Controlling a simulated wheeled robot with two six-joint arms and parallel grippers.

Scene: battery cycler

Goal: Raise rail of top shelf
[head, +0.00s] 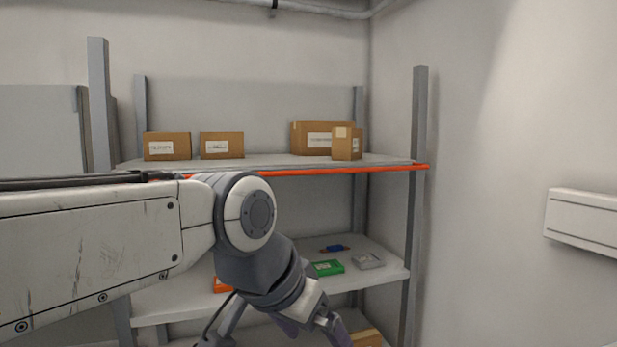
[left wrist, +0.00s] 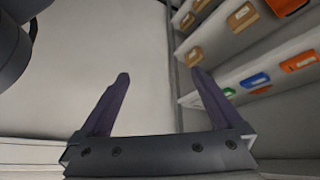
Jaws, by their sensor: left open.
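The top shelf (head: 275,160) runs across the grey rack. Its rail is an orange-red bar (head: 345,170) along the front edge, lying low at shelf level; my left arm covers its left part. My left gripper (head: 313,333) is low in front of the rack, below the rail and apart from it, partly cut off by the picture's bottom. In the left wrist view my left gripper (left wrist: 160,76) is open, with nothing between its two dark purple fingers. My right gripper is not in view.
Several cardboard boxes (head: 221,146) stand on the top shelf. The shelf below (head: 165,310) holds a green item (head: 328,267), a grey tray (head: 368,261) and a blue item (head: 335,248). A white wall unit (head: 581,220) is at right. Grey uprights (head: 417,130) flank the shelves.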

